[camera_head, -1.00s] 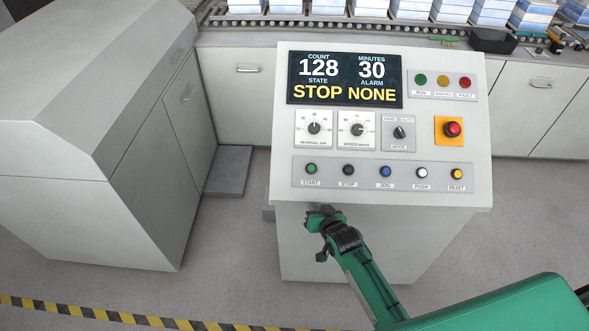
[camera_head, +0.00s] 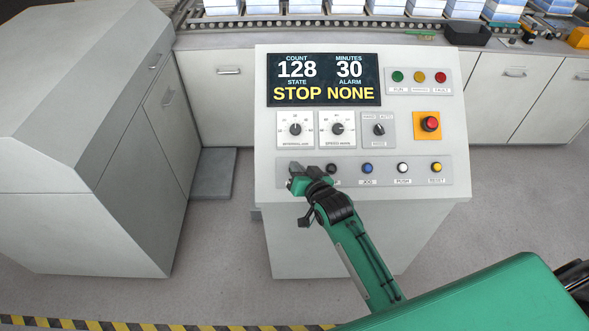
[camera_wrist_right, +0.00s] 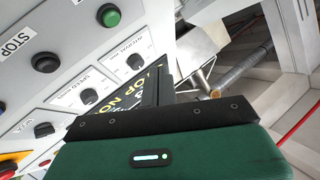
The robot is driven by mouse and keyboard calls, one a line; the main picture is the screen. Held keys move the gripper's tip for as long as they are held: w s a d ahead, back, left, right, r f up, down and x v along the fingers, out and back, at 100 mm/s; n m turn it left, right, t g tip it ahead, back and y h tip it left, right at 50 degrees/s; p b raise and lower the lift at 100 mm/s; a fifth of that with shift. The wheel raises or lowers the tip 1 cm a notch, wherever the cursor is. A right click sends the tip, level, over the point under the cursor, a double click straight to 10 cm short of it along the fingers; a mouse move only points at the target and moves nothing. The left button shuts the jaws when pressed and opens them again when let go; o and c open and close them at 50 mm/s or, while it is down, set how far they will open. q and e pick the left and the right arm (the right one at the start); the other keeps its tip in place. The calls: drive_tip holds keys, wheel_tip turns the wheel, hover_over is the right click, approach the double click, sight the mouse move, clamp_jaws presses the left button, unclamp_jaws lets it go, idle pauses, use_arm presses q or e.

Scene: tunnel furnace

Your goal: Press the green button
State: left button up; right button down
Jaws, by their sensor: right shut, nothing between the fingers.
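The green button, marked START in the earlier head frame, is hidden behind my right gripper (camera_head: 297,178) in the head view. In the right wrist view the green button (camera_wrist_right: 111,16) shows near the top, apart from the dark fingers (camera_wrist_right: 160,86). My right gripper is shut and empty, over the left end of the button row on the sloped control panel (camera_head: 262,130). I cannot tell whether it touches the panel. The display (camera_head: 324,80) reads STOP, NONE, 128 and 30. My left gripper is not in view.
The black stop button (camera_head: 331,168) is just right of the gripper, with blue (camera_head: 368,168), white (camera_head: 403,167) and yellow (camera_head: 437,167) buttons beyond. Two dials (camera_head: 296,129), a mode switch (camera_head: 379,129) and a red emergency button (camera_head: 430,124) sit above. A grey cabinet (camera_head: 90,110) stands left.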

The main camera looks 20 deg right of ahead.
drive_tip(key=shift+w+d+f+b, duration=0.25)
drive_tip(key=shift+w+f+b, duration=0.55)
drive_tip(key=shift+f+b, duration=0.4)
drive_tip(key=shift+w+d+f+b, duration=0.2)
drive_tip(key=shift+w+f+b, duration=0.65)
drive_tip(key=shift+f+b, duration=0.35)
drive_tip(key=shift+w+d+f+b, duration=0.25)
drive_tip(key=shift+w+f+b, duration=0.55)
drive_tip(key=shift+f+b, duration=0.4)
drive_tip(key=shift+w+f, duration=0.2)
drive_tip(key=shift+f, duration=0.1)
drive_tip(key=shift+w+d+f+b, duration=0.15)
drive_tip(key=shift+w+f+b, duration=0.15)
drive_tip(key=shift+f+b, duration=0.1)
idle(0.5)
drive_tip(key=shift+s+r+p, duration=0.55)
drive_tip(key=shift+r+p, duration=0.2)
drive_tip(key=shift+p, duration=0.35)
